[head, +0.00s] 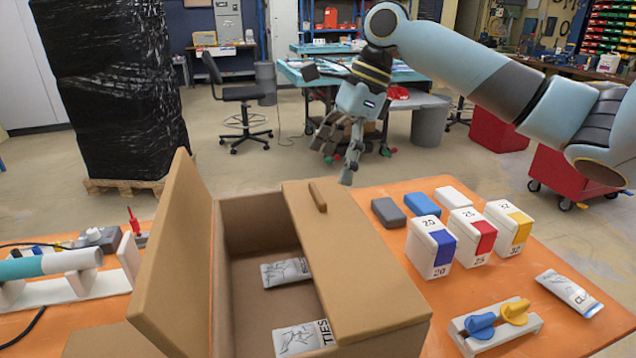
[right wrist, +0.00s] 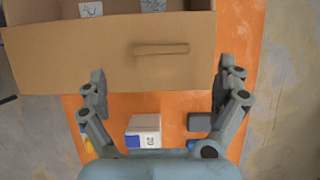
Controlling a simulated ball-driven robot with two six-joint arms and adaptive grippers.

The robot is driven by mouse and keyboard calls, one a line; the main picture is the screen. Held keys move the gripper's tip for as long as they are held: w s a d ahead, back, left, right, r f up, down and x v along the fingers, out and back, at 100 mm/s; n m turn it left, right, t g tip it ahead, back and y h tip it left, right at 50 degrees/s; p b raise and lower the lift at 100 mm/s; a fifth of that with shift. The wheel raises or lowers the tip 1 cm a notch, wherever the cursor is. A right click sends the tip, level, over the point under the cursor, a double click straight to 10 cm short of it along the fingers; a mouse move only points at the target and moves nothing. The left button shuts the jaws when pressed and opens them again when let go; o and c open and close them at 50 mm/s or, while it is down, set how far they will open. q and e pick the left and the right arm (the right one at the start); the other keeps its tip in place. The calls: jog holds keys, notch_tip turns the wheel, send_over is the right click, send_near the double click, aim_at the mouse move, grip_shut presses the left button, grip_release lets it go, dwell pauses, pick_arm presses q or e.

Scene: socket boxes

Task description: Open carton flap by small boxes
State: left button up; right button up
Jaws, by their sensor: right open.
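The brown carton (head: 222,300) stands on the orange table. Its left flap (head: 178,262) stands raised, tilted outward. Its right flap (head: 352,265), on the side by the small boxes, lies shut over part of the opening and carries a raised strip handle (head: 317,196). The handle also shows in the right wrist view (right wrist: 162,49). The small boxes have blue (head: 430,247), red (head: 472,237) and yellow (head: 508,228) labels. My right gripper (head: 338,158) is open and empty, above and behind the carton, apart from the flap. My left gripper is not in view.
Two printed packets (head: 286,272) lie inside the carton. Grey (head: 388,212), blue-grey (head: 422,203) and white (head: 454,197) blocks sit behind the small boxes. A holder with blue and yellow knobs (head: 497,325) and a pouch (head: 569,292) lie at front right.

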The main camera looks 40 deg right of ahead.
aim_at(319, 191)
jog(key=x, duration=0.4)
jog(key=shift+w+a+f, duration=0.1)
jog(key=shift+w+f, duration=0.1)
jog(key=shift+f, duration=0.1)
jog(key=shift+a+f, duration=0.15)
jog(key=shift+f, duration=0.3)
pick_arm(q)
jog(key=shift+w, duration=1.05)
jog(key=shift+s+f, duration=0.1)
